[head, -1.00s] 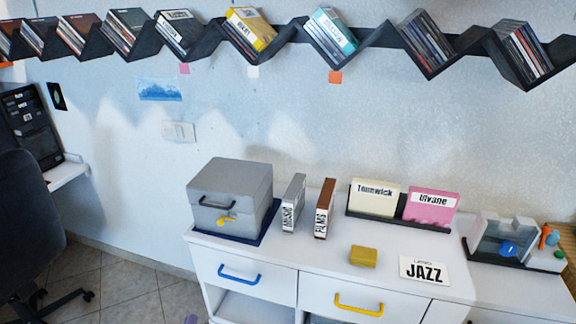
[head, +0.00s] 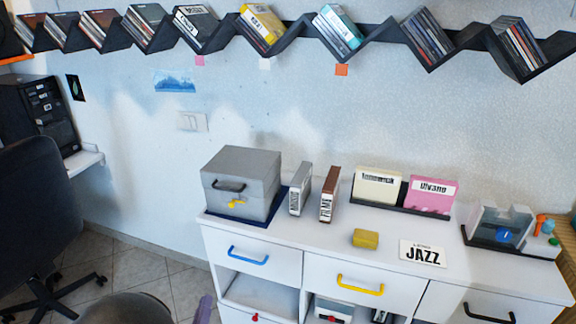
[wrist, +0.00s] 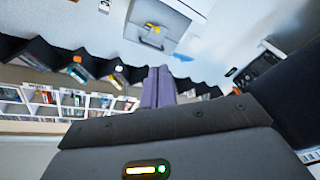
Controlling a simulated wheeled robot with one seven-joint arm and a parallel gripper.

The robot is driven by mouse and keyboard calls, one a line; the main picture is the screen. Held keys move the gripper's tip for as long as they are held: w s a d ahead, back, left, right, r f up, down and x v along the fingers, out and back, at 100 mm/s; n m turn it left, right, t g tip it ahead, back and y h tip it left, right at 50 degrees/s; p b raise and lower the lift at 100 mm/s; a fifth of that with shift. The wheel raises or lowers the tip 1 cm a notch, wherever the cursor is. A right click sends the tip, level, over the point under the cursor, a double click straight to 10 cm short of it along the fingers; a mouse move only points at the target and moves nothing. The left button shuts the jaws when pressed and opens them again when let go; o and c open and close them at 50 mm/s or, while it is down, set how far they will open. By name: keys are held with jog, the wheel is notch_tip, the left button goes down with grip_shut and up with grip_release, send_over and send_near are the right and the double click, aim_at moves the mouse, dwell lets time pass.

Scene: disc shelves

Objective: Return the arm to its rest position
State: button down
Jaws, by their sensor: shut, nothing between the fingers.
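My gripper shows in the wrist view as two purple fingers (wrist: 158,72) pressed together with nothing between them. In the head view a purple finger (head: 206,300) shows at the bottom edge, in front of the white cabinet's left side. A rounded grey part of my arm is beside it at the bottom left. The rest of the arm is out of view. The gripper appears apart from the furniture.
A white cabinet (head: 260,225) carries a grey box (head: 240,182), a yellow block (head: 365,238), a JAZZ card (head: 422,253) and upright cases. A black zigzag shelf (head: 290,35) holds discs along the wall. A dark chair (head: 40,190) stands at left, with tiled floor between.

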jog(key=w+d+m+g+y, duration=0.2)
jog(key=w+d+m+g, duration=0.3)
jog(key=w+d+g, duration=0.5)
jog(key=s+d+r+m+g, duration=0.15)
jog(key=s+d, duration=0.25)
jog(key=d, duration=0.4)
jog(key=s+d+g+h, duration=0.1)
jog(key=s+d+g, duration=0.25)
jog(key=d, duration=0.35)
jog(key=s+d+m+g, duration=0.1)
jog(key=s+d, duration=0.3)
jog(key=d, duration=0.4)
notch_tip(320, 180, up, 17)
jog(key=p, duration=1.6)
jog(key=shift+s+d+f, duration=0.2)
jog(key=shift+s, duration=0.15)
